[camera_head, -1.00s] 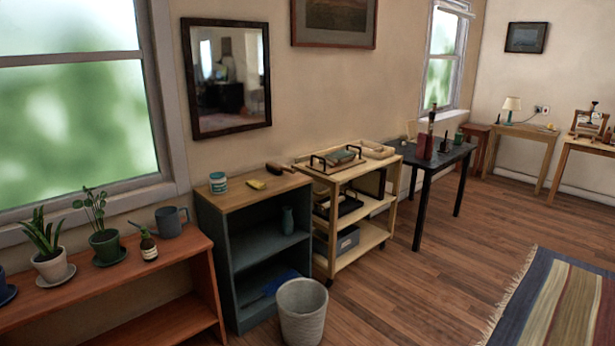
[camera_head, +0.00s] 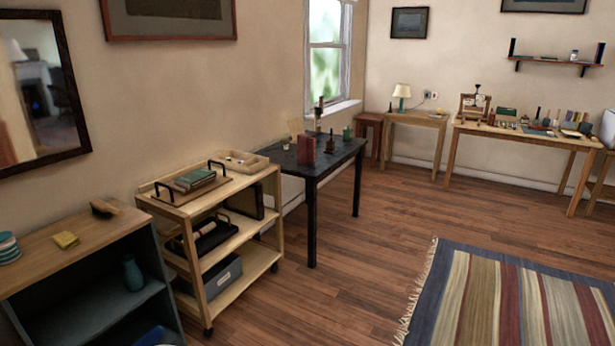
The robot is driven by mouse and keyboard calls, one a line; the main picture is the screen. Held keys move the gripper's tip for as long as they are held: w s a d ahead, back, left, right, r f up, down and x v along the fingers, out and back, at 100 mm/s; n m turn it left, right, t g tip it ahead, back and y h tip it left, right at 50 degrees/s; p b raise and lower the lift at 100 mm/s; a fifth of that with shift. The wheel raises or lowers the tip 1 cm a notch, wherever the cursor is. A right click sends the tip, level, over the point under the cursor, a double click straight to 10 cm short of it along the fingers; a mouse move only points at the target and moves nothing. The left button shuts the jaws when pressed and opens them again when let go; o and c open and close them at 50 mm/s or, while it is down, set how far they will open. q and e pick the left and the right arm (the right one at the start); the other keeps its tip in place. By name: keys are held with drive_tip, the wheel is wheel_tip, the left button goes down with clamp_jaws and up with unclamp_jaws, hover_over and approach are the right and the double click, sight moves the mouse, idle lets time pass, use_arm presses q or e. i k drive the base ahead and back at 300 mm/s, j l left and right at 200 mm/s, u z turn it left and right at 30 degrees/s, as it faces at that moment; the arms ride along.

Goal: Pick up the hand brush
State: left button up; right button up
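The hand brush (camera_head: 104,208), small with dark bristles and a brown wooden part, appears to lie on the wooden top of the blue-grey open cabinet (camera_head: 62,291) at the left. It is near the back right corner of that top, by the wall. Its finer shape is too small to tell. Neither of my grippers shows in the head view.
A yellow sponge (camera_head: 66,240) and a teal-and-white tin (camera_head: 8,248) share the cabinet top. A wooden trolley (camera_head: 268,186) stands right of the cabinet, then a black table (camera_head: 346,150). Open floor lies in front, with a striped rug (camera_head: 487,300) at right.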

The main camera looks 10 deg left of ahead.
sight(99, 206)
drive_tip(key=i+j+u, duration=0.2)
drive_tip(key=i, duration=0.5)
drive_tip(key=i+l+u, duration=0.25)
drive_tip(key=i, duration=0.45)
drive_tip(key=i+u, duration=0.2)
drive_tip(key=i, duration=0.5)
